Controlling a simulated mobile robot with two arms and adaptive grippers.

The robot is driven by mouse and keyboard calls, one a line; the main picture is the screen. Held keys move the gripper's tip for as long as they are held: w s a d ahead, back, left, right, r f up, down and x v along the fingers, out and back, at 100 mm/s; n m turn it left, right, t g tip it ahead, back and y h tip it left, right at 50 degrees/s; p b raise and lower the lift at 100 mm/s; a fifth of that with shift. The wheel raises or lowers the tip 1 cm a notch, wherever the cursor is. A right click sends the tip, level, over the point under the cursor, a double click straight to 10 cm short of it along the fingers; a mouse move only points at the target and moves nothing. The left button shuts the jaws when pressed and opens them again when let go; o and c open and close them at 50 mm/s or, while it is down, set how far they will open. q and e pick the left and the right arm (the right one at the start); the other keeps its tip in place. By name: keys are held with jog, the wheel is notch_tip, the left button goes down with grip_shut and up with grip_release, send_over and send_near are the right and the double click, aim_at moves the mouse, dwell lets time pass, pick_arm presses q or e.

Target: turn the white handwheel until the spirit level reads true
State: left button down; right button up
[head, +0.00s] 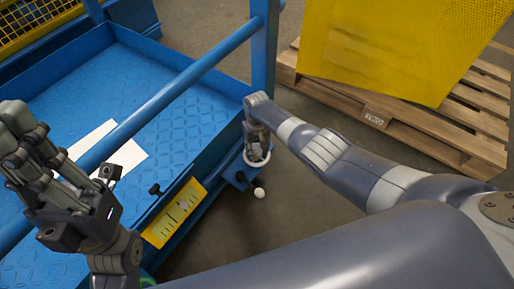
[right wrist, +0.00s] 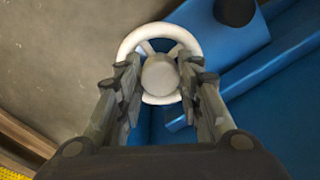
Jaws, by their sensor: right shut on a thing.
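The white handwheel (right wrist: 129,43) is at the upper middle of the right wrist view, with its round hub (right wrist: 160,74) between the fingers. My right gripper (right wrist: 160,85) is shut on the handwheel at its hub. In the head view the handwheel (head: 258,162) shows only partly below my right gripper (head: 257,143), at the corner of the blue platform. My left gripper (head: 66,150) is open and empty, in front of the platform's left part. A yellow plate (head: 175,212) with dark marks sits on the platform's near side. I cannot make out a spirit level or its reading.
The blue platform (head: 190,110) has a rail (head: 185,83) across it and a white sheet (head: 125,158) on its deck. A white ball knob (head: 259,193) is below the handwheel. A wooden pallet (head: 400,120) with a yellow bin (head: 400,45) stands at the upper right.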

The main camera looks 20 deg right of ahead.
aim_at(257, 150)
jog(key=o, duration=1.1)
jog(key=shift+c, duration=0.2)
jog(key=shift+r, duration=0.1)
notch_tip(257, 150, up, 12)
dwell(0.5)
